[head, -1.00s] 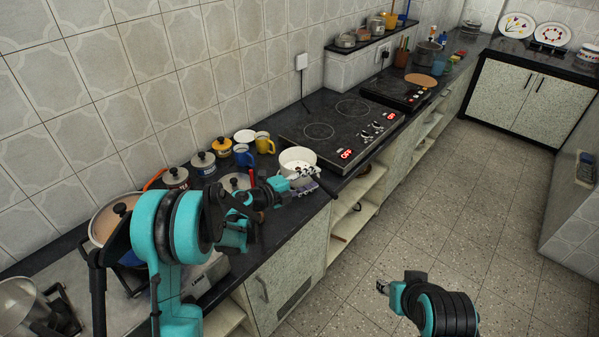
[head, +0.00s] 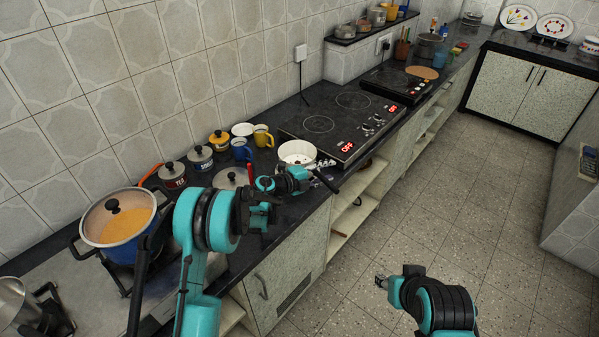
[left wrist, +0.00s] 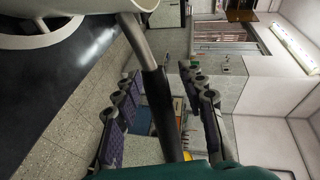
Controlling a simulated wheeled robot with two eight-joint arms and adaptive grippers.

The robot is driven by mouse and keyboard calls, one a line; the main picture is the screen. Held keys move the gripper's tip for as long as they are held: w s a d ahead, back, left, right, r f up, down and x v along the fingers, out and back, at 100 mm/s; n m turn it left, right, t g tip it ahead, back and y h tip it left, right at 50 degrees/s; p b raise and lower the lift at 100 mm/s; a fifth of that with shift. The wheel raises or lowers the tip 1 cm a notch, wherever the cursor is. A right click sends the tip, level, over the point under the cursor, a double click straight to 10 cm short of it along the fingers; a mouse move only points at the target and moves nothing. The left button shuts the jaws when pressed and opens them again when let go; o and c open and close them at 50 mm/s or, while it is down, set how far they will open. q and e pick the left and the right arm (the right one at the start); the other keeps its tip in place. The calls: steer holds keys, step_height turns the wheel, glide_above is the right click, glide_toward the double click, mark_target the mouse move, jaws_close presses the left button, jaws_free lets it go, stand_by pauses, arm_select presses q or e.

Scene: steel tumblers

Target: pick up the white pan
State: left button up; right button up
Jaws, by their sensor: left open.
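The white pan (head: 297,150) stands on the dark counter, just in front of the hob's near left corner. Its dark handle points toward the counter's front edge. My left gripper (head: 318,173) is at the handle, with its jaws open. In the left wrist view, the pan's white rim (left wrist: 95,6) is at the top left. The handle (left wrist: 158,95) runs down between the two spread fingers, with gaps visible on both sides. My right gripper (head: 381,282) hangs over the floor, away from the pan; its jaws are too small to judge.
The black hob (head: 330,125) lies behind the pan. A yellow mug (head: 262,137), a blue mug (head: 241,150) and several lidded jars stand to its left. A blue pot (head: 125,225) is at the far left. Open shelves (head: 355,208) lie below the counter; the floor is clear.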

arm_select(q)
steer(key=shift+r, duration=0.1)
steer(key=shift+c, duration=0.4)
jaws_close()
steer(key=shift+r, duration=0.2)
